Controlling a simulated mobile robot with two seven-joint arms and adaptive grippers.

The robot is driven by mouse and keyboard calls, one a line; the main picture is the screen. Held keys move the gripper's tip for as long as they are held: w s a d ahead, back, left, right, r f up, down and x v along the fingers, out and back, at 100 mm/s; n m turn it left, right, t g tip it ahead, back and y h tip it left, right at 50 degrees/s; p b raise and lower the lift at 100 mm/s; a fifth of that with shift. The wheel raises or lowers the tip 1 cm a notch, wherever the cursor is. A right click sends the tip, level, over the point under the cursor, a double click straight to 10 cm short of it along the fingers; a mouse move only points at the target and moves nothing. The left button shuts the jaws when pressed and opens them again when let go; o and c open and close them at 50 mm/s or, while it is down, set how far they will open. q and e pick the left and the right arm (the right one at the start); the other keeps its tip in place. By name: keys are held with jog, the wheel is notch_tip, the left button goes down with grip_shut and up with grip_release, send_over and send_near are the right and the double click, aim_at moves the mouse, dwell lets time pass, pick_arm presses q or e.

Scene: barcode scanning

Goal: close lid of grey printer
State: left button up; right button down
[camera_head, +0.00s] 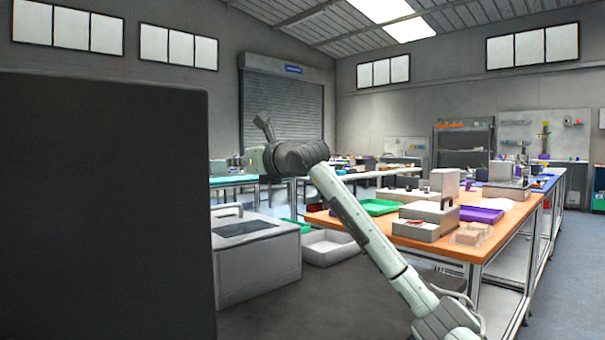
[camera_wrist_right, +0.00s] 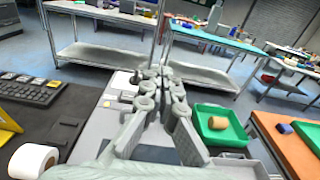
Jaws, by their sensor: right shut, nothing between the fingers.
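A pale grey box-shaped machine, which looks like the printer (camera_head: 262,265), stands on the dark worktop, partly hidden by a large dark panel. Its top has a dark inset and a raised handle-like bar; I cannot tell how far its lid is open. In the wrist view its grey surface (camera_wrist_right: 103,118) lies below and left of my right gripper. My right gripper (camera_head: 264,124) is raised above and behind the printer in the head view. My left gripper is not in view.
A dark panel (camera_head: 100,200) blocks the left. A white tray (camera_head: 328,250) and a green tray (camera_wrist_right: 202,118) sit beside the printer. A keyboard (camera_wrist_right: 30,90) and white roll (camera_wrist_right: 33,160) lie left. An orange table (camera_head: 478,242) with a similar grey machine (camera_head: 425,222) stands right.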

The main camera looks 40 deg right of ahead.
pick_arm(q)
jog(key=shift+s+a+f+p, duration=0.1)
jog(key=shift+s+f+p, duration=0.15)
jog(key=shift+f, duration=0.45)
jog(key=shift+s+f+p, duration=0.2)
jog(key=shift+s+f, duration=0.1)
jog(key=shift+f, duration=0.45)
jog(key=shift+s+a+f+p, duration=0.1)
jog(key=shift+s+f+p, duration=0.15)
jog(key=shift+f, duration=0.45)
pick_arm(e)
jog(key=shift+w+a+f+g, duration=0.1)
jog(key=shift+w+f+g, duration=0.6)
jog(key=shift+w+f, duration=0.45)
jog(key=shift+r, duration=0.2)
jog(key=a+v, duration=0.1)
jog(key=v, duration=1)
jog(key=shift+s+d, duration=0.4)
jog(key=shift+d, duration=0.05)
